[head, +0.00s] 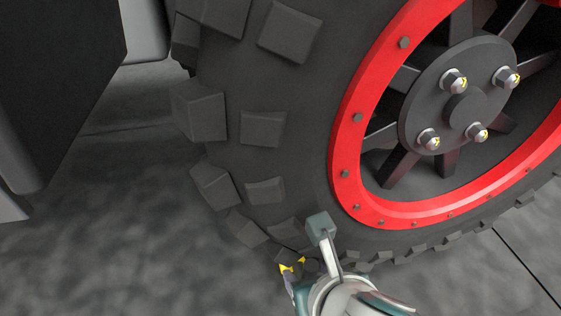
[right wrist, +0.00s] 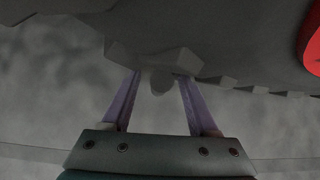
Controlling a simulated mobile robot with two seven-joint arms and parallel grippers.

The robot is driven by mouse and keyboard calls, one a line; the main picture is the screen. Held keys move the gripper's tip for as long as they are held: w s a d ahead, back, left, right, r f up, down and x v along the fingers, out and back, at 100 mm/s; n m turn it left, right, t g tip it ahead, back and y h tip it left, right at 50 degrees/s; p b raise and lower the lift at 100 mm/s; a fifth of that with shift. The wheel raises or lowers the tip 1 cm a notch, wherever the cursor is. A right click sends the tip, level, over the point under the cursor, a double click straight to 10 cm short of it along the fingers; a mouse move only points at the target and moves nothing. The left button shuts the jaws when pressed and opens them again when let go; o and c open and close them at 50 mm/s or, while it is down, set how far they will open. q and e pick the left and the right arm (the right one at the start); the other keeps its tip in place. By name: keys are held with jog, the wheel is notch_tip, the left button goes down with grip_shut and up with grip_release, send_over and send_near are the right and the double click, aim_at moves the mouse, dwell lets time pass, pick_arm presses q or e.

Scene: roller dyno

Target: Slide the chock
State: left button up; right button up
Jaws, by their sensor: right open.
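The chock (head: 291,268) is a small dark block with yellow markings. It sits on the floor at the bottom of the big tyre (head: 262,128), mostly hidden by my right gripper and arm. My right gripper (head: 300,279) is low beside it. In the right wrist view, the two purple fingers of the gripper (right wrist: 159,88) are spread apart. My left gripper is not in view.
The tyre has chunky tread blocks and a red-rimmed wheel (head: 346,140) with a dark hub and shiny nuts. A dark body panel (head: 60,80) is at the upper left. Grey floor (head: 130,230) is clear to the left of the tyre.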

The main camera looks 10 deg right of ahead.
jog(key=shift+c, duration=0.2)
grip_shut()
dwell(0.3)
dwell(0.8)
